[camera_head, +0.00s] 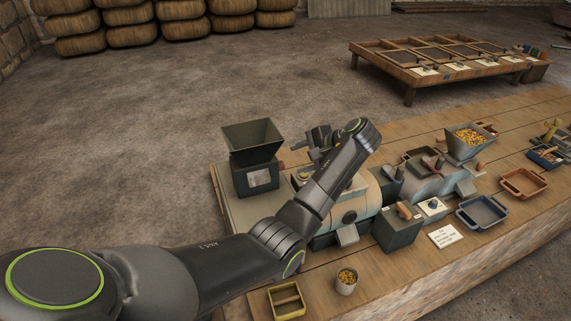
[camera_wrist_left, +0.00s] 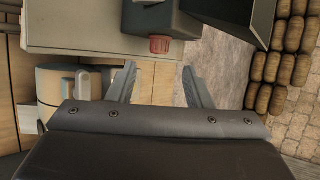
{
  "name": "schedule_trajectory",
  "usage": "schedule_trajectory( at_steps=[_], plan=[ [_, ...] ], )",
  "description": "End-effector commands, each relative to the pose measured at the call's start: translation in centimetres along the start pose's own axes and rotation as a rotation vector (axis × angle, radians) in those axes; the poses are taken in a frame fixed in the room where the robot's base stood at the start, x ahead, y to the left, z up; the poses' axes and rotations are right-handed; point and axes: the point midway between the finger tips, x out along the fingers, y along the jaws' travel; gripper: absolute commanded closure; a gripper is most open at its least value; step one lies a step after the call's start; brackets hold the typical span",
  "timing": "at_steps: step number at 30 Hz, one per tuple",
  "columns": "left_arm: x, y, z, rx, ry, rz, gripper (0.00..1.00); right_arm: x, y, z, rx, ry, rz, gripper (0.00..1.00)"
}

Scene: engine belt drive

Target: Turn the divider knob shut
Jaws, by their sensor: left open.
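A dark box with a hopper (camera_head: 253,145) stands at the left end of the machine. A red ribbed knob (camera_head: 282,166) sticks out of its right side. I cannot tell for sure that this is the divider knob. The red knob also shows in the left wrist view (camera_wrist_left: 160,45), ahead of the fingertips and roughly centred between them. My left gripper (camera_head: 312,143) is open and empty, to the right of the knob and apart from it. The fingers show in the left wrist view (camera_wrist_left: 160,74). My forearm hides part of the machine. My right gripper is out of view.
A cream drum (camera_head: 358,192) sits under my forearm. A dark box (camera_head: 397,232) and a blue knob on a white plate (camera_head: 433,204) are to the right. A grain cup (camera_head: 346,281) and yellow tray (camera_head: 287,300) stand in front.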

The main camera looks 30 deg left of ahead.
Motion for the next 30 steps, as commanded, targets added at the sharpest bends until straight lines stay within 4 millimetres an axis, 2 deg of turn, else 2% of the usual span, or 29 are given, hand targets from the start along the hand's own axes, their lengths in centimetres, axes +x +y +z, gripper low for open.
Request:
schedule_trajectory(
  at_steps=[1,6,10,15,23,30],
  plan=[
    [1.0,-0.2,0.2,0.002,-0.005,0.001,0.54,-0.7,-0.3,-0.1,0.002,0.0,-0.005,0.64],
    [4.3,-0.1,0.2,0.002,-0.004,0.002,0.54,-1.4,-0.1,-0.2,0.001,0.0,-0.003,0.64],
    [6.0,-0.1,0.1,0.001,-0.002,0.001,0.54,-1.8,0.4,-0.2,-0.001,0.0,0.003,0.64],
    [7.1,0.0,0.1,0.0,0.0,0.0,0.54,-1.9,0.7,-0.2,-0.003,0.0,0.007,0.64],
    [7.3,0.1,0.0,-0.001,0.0,0.001,0.54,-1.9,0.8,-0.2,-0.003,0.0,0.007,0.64],
    [7.2,0.1,0.0,0.0,0.0,0.001,0.83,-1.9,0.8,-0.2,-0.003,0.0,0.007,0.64]
  ],
)
